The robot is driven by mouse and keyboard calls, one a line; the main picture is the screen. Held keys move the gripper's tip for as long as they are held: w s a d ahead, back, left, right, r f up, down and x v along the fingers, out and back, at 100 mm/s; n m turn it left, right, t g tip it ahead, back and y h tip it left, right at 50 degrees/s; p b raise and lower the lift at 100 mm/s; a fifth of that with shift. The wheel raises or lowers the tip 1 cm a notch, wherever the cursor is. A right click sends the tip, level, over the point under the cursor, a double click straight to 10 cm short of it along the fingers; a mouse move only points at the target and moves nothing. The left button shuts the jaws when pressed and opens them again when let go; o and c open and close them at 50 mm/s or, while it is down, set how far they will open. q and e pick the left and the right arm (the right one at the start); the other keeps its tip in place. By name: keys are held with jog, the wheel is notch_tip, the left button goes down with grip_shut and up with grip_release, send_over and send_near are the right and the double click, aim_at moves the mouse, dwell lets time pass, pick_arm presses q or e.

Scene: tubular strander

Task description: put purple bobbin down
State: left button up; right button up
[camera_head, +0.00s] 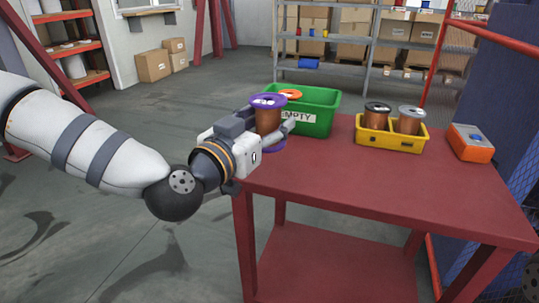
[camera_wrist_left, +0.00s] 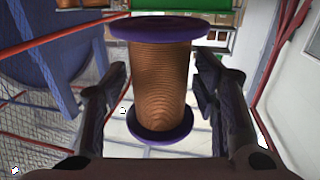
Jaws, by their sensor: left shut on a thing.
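The purple bobbin (camera_head: 268,117) has purple flanges and copper-coloured wire, and is upright in my left gripper (camera_head: 272,130). It is at the table's far left corner, in front of the green bin (camera_head: 318,123) in the head view. I cannot tell whether its lower flange touches the table (camera_head: 345,180). In the left wrist view the bobbin (camera_wrist_left: 160,85) is between the two fingers of my left gripper (camera_wrist_left: 162,100), which is shut on it. The fingers partly hide its lower part in the head view. My right gripper is not in view.
The green bin is labelled EMPTY and an orange bobbin top (camera_head: 291,94) shows in it. A yellow bin (camera_head: 392,143) holds a black bobbin (camera_head: 376,116) and a grey one (camera_head: 409,121). An orange-and-grey box (camera_head: 470,144) stands at right. The table's front is clear.

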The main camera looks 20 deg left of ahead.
pick_arm(q)
jog(key=w+f, duration=0.1)
jog(key=w+a+f+b, duration=0.1)
jog(key=w+f, duration=0.2)
jog(key=f, duration=0.1)
jog(key=shift+w+a+f, duration=0.2)
jog(key=shift+w+a, duration=0.05)
jog(key=shift+w+a+f+b, duration=0.1)
jog(key=shift+w+f+b, duration=0.1)
jog(key=shift+f, duration=0.55)
jog(key=shift+w+f+b, duration=0.1)
jog(key=shift+f+b, duration=0.05)
jog(key=shift+f, duration=0.85)
jog(key=o, duration=1.4)
jog(key=shift+s, duration=0.1)
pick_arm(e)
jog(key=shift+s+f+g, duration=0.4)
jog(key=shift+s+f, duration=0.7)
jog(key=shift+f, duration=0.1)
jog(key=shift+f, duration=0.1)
